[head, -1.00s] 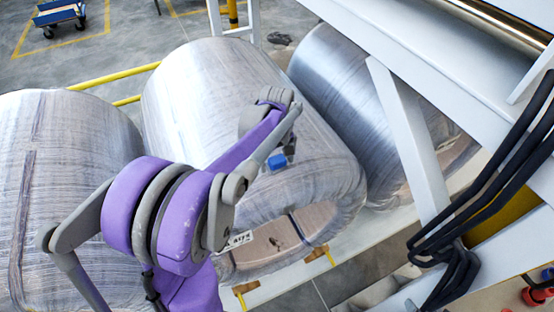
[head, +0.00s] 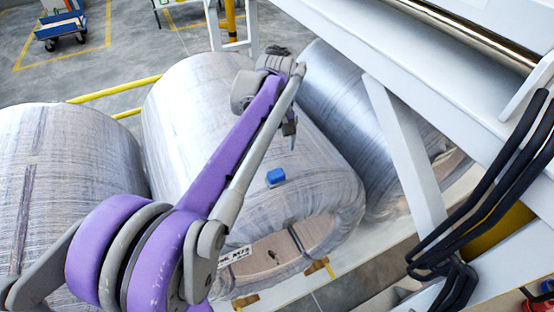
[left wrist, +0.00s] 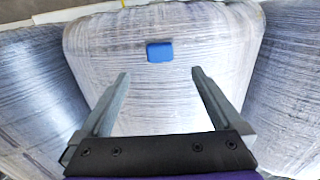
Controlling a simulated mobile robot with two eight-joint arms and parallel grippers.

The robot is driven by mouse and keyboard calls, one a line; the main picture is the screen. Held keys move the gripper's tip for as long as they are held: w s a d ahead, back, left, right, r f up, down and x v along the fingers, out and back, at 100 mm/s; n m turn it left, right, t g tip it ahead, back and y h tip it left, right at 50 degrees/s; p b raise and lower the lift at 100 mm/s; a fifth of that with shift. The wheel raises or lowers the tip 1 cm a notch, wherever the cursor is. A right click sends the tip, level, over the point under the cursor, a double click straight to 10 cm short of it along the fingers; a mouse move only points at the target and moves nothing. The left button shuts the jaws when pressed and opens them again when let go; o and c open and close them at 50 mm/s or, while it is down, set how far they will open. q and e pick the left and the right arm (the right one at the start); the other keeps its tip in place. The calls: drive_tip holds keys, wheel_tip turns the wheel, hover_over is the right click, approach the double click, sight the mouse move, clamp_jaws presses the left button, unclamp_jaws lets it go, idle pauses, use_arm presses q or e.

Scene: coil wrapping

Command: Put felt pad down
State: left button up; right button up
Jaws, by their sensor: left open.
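The blue felt pad (head: 275,177) lies on the upper side of the middle wrapped coil (head: 190,100), near its front end. It also shows in the left wrist view (left wrist: 160,52), flat on the wrap, beyond the fingertips and apart from them. My left gripper (head: 291,140) is above the same coil, farther back than the pad. In the left wrist view its two fingers (left wrist: 158,75) are spread with nothing between them. My right gripper is not in view.
Another wrapped coil (head: 65,150) stands at left and a shinier one (head: 335,85) at right. A white metal frame (head: 405,150) with black cables (head: 490,200) rises at right. A yellow rail (head: 110,90) runs behind the coils. A blue cart (head: 62,25) stands far back.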

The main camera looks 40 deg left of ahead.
use_arm(q)
drive_tip(key=s+d+f+m+t, duration=0.3)
drive_tip(key=s+d+f+m, duration=0.2)
drive_tip(key=s+d+m, duration=0.1)
drive_tip(key=s+d+f+m+t, duration=0.2)
drive_tip(key=s+d+f+m, duration=0.3)
drive_tip(key=d, duration=0.4)
drive_tip(key=s+m, duration=0.1)
drive_tip(key=s, duration=0.1)
drive_tip(key=shift+s+d+m+t, duration=0.3)
drive_tip(key=shift+s+d+t, duration=0.1)
